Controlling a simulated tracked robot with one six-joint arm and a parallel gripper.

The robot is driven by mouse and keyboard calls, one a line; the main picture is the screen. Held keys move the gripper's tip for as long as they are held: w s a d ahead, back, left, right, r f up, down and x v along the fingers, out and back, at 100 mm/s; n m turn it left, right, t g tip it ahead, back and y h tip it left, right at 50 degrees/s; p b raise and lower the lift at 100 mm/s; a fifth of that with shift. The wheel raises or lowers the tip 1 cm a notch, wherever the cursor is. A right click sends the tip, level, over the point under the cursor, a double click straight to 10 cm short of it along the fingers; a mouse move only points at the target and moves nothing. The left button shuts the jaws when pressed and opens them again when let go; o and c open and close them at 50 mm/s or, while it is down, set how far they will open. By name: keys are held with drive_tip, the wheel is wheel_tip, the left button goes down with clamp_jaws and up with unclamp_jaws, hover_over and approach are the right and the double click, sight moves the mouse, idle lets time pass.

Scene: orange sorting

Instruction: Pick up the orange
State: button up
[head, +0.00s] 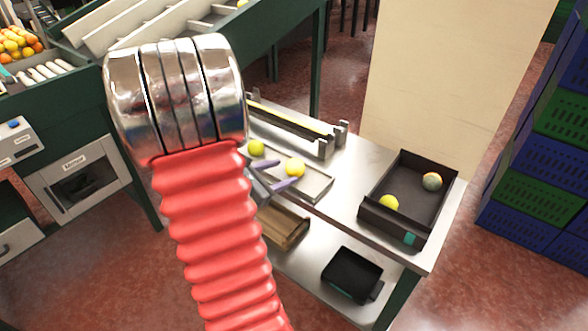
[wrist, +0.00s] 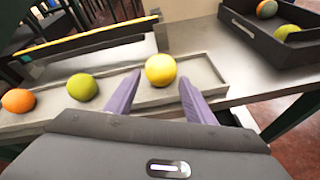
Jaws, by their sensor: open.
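My gripper (head: 288,172) is open, with its two purple fingers apart at a shallow metal tray (wrist: 212,74). A yellow fruit (wrist: 160,70) lies in the tray between the fingertips in the wrist view; it also shows in the head view (head: 295,168). Whether the fingers touch it I cannot tell.
A black bin (head: 404,163) on the table's right holds a yellow-green fruit (head: 389,204) and a mottled fruit (head: 432,181). A rail with a yellow strip (wrist: 85,46) runs behind the tray. A black box (head: 352,274) and cardboard (head: 283,228) sit on the lower shelf.

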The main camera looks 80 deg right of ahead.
sight(289, 169)
drive_tip(key=shift+x, duration=2.1)
drive_tip(key=shift+s+r, duration=0.1)
drive_tip(key=shift+r, duration=0.05)
drive_tip(key=shift+c, duration=0.5)
drive_tip(key=c, duration=0.6)
